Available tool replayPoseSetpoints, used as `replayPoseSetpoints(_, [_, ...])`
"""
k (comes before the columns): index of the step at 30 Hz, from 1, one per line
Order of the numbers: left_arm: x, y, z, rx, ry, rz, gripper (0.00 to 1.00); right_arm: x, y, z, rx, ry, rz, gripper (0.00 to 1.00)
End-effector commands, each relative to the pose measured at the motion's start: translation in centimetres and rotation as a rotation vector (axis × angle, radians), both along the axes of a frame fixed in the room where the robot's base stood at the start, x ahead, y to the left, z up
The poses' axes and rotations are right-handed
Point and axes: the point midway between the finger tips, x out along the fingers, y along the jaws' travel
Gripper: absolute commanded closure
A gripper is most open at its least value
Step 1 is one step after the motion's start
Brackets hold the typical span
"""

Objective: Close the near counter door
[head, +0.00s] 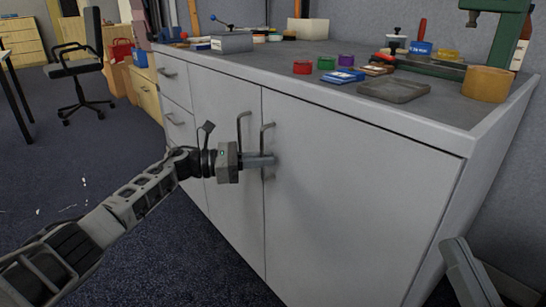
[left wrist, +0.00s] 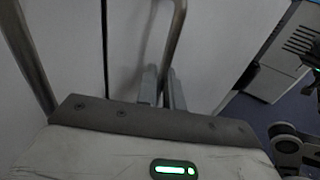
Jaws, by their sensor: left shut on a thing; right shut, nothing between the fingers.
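The counter (head: 365,125) is a grey cabinet with two doors side by side. The near counter door (head: 345,200) is the wide right one, and it looks flush or nearly flush with the front. A narrow seam divides it from the left door (head: 225,110). The near door's bar handle (head: 263,135) stands upright by the seam and also shows in the left wrist view (left wrist: 174,40). My left gripper (head: 266,160) reaches in from the left, its fingers shut around the lower part of that handle. My right gripper is not clearly visible.
The left door's handle (head: 240,128) is close beside my left gripper. Drawers (head: 175,100) are farther left. Jars, small boxes and a green press (head: 497,40) stand on the countertop. A chair (head: 80,65) stands behind left. Carpet left of the counter is mostly clear.

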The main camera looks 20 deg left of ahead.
Motion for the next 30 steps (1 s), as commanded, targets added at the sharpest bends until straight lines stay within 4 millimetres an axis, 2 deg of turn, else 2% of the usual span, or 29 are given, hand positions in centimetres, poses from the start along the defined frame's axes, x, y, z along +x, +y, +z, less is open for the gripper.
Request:
replayPoseSetpoints(14, [0.1,-0.3,0.1,-0.002,-0.004,-0.003,1.00,0.0,0.0,-0.3,0.005,0.020,0.002,1.00])
replayPoseSetpoints(15, [0.1,-0.3,0.1,-0.002,-0.004,-0.003,0.83,0.0,0.0,-0.3,0.005,0.020,0.002,1.00])
replayPoseSetpoints(16, [0.1,-0.3,0.1,-0.002,-0.005,-0.003,0.76,0.0,0.0,-0.3,0.005,0.020,0.002,1.00])
replayPoseSetpoints(23, [0.0,-0.1,0.2,-0.003,-0.005,-0.002,0.76,0.0,0.0,-0.2,0.005,0.020,0.002,1.00])
replayPoseSetpoints(26, [-0.4,0.7,0.2,-0.002,-0.004,0.000,0.76,0.1,0.0,-0.1,0.008,0.030,0.005,1.00])
replayPoseSetpoints(30, [-1.8,3.2,0.2,0.001,-0.001,0.006,0.76,0.2,0.0,-0.5,0.018,0.083,0.011,1.00])
